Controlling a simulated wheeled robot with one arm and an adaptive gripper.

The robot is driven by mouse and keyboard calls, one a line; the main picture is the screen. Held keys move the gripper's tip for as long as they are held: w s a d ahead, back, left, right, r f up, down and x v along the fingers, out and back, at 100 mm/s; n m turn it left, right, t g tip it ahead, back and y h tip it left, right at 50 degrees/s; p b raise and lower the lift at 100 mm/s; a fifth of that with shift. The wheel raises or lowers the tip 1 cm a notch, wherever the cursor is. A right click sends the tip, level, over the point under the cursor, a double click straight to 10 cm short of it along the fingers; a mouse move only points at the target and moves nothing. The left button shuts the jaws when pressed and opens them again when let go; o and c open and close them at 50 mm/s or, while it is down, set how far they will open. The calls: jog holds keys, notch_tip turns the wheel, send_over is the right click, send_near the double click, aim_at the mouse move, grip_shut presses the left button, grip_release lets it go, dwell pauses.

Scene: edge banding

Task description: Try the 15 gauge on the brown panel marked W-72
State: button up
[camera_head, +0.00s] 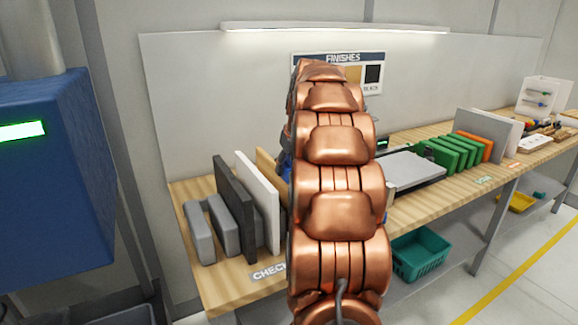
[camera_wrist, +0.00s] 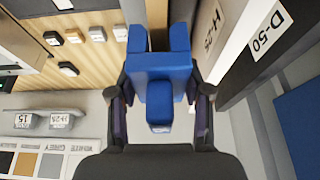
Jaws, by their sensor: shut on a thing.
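My gripper (camera_wrist: 160,108) is shut on a blue forked gauge (camera_wrist: 157,68). The gauge's two prongs point to the top of the wrist view, with a slot between them. An upright panel edge (camera_wrist: 157,14) lines up with that slot; I cannot tell whether it is inside or touching. The brown panel (camera_head: 267,172) stands in the rack in the head view, partly hidden by my arm. Its W-72 mark is not readable. A bit of the blue gauge (camera_head: 284,168) shows beside my arm in the head view. No number shows on it.
A white panel (camera_head: 258,197) and a dark panel (camera_head: 234,203) stand left of the brown one. The D-50 label (camera_wrist: 269,30) faces the wrist view. A grey holder (camera_wrist: 45,116) bears a 15 label. Green panels (camera_head: 450,153) stand farther right on the bench.

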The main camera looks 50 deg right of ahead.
jog(key=shift+f, duration=0.3)
dwell(0.4)
jog(key=o, duration=1.3)
jog(key=shift+r+p, duration=1.2)
jog(key=shift+r, duration=2.8)
